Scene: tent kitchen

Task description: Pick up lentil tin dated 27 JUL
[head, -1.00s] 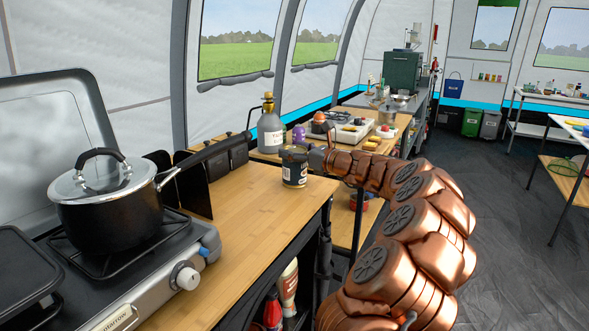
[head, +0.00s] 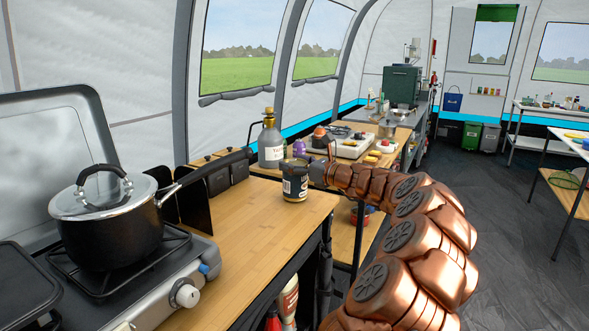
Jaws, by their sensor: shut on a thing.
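A small dark tin (head: 295,187) with a gold band and a pale label patch is at the far end of the wooden counter (head: 240,212). The date on it is too small to read. My gripper (head: 301,170) reaches it from the right and is shut on its upper part. The fingers partly hide the top of the tin. The tin is upright; I cannot tell whether its base touches the counter.
A black pot with a glass lid (head: 106,222) stands on a camping stove (head: 140,285) at the left. A grey bottle (head: 271,143) stands behind the tin. A tray of food items (head: 350,148) is farther back. The middle of the counter is clear.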

